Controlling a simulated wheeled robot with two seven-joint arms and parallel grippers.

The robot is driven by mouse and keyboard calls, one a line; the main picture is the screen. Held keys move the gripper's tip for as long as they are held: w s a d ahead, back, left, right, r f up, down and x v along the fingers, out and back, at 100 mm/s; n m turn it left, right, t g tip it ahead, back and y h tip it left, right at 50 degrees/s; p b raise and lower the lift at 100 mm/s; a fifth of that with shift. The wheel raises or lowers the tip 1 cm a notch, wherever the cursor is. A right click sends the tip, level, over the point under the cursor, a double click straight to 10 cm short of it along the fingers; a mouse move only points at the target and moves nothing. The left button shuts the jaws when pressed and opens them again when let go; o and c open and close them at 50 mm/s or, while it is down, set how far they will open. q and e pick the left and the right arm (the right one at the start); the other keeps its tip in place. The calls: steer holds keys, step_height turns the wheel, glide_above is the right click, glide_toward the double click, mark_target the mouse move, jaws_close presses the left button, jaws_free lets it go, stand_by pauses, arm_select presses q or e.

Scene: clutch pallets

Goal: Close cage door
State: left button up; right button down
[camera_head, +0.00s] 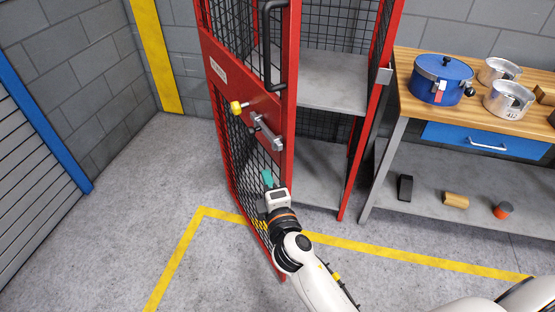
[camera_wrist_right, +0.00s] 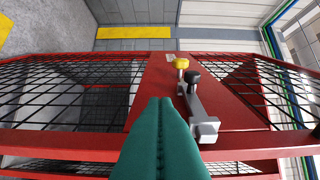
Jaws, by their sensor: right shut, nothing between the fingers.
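The red-framed cage door (camera_head: 233,82) with black mesh stands open, swung out toward me from the left side of the cage (camera_head: 370,117). A black pull handle (camera_head: 268,45) is on its upper part. A yellow knob (camera_head: 236,107) and a grey latch bar (camera_head: 266,131) sit on its red middle band. My right gripper (camera_head: 268,178) is low in front of the door's mesh, below the latch. Its teal fingers are together and empty. In the right wrist view the fingers (camera_wrist_right: 158,102) point at the red band beside the latch (camera_wrist_right: 200,115); contact cannot be told. My left gripper is out of view.
The cage has grey shelves (camera_head: 335,82). To its right is a wooden workbench (camera_head: 420,110) with a blue pot (camera_head: 440,80) and silver pots; small items lie on its lower shelf. A yellow floor line (camera_head: 380,249) runs in front. Floor at left is clear.

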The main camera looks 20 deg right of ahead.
steer(key=w+d+p, duration=0.1)
steer(key=w+d, duration=0.3)
steer(key=shift+w+p, duration=0.2)
steer(key=shift+p, duration=0.15)
steer(key=shift+d, duration=0.1)
